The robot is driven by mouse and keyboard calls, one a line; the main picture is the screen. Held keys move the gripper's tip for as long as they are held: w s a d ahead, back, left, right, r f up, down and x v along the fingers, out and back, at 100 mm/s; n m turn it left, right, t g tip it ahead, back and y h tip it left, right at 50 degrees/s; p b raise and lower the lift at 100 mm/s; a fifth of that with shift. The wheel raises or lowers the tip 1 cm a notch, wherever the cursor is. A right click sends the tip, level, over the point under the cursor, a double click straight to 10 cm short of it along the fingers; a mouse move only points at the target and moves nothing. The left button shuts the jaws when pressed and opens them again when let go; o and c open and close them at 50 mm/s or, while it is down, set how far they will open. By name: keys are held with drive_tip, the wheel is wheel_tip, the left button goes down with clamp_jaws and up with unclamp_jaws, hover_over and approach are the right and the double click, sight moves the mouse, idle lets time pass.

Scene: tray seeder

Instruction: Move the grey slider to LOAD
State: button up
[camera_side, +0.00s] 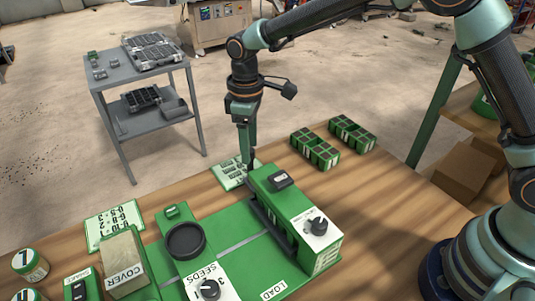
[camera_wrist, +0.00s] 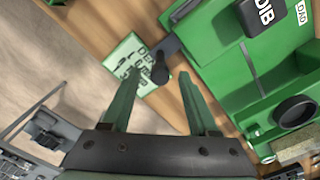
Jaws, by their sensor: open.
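A dark grey tab with a round upright knob (camera_wrist: 160,74), which looks like the grey slider's handle, sticks out from the end of the green machine (camera_wrist: 215,40) in the wrist view. My gripper (camera_wrist: 158,74) is open, and the knob appears between its two green fingertips; I cannot tell whether it touches them. In the side view my gripper (camera_side: 249,160) points down at the far end of the green housing (camera_side: 300,205), where the arm and housing hide the slider. The LOAD label (camera_side: 274,290) lies on the near edge of the green base.
A black bowl (camera_side: 186,241), a SEEDS dial (camera_side: 208,289) and a COVER block (camera_side: 125,265) stand to the left. A grey cart (camera_side: 140,80) is beyond the table.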

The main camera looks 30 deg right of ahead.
drive_tip(key=shift+f, duration=0.2)
clamp_jaws()
idle(1.4)
